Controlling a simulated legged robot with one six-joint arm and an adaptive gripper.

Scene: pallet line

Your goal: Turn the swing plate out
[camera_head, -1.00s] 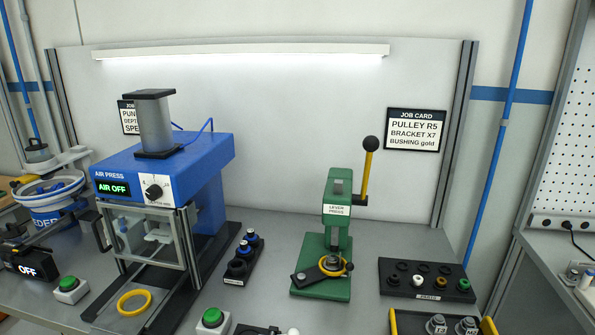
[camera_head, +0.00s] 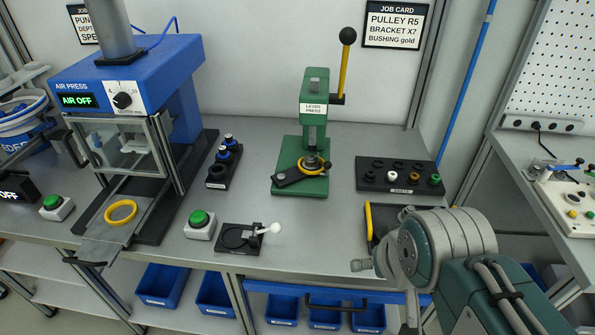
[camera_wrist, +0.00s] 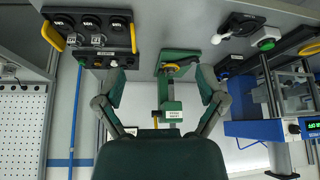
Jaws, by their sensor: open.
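The green lever press (camera_head: 312,100) stands on the bench in the middle of the head view, its black-knobbed yellow lever raised. The dark swing plate (camera_head: 287,180) is at its foot, with its narrow end pointing to the left front. A yellow ring (camera_head: 313,165) and a metal piece sit over the plate, under the ram. The wrist view shows the press upside down, with the yellow ring (camera_wrist: 172,67) at its base. My gripper (camera_wrist: 160,85) is open and empty there, its fingers apart on either side of the press in the picture.
A black tray of bushings (camera_head: 400,175) stands right of the press, and a yellow-handled rack (camera_head: 371,222) is partly behind my arm. Left are the blue air press (camera_head: 130,75), a green button (camera_head: 199,218) and a black fixture (camera_head: 240,238). Bench in front of the press is clear.

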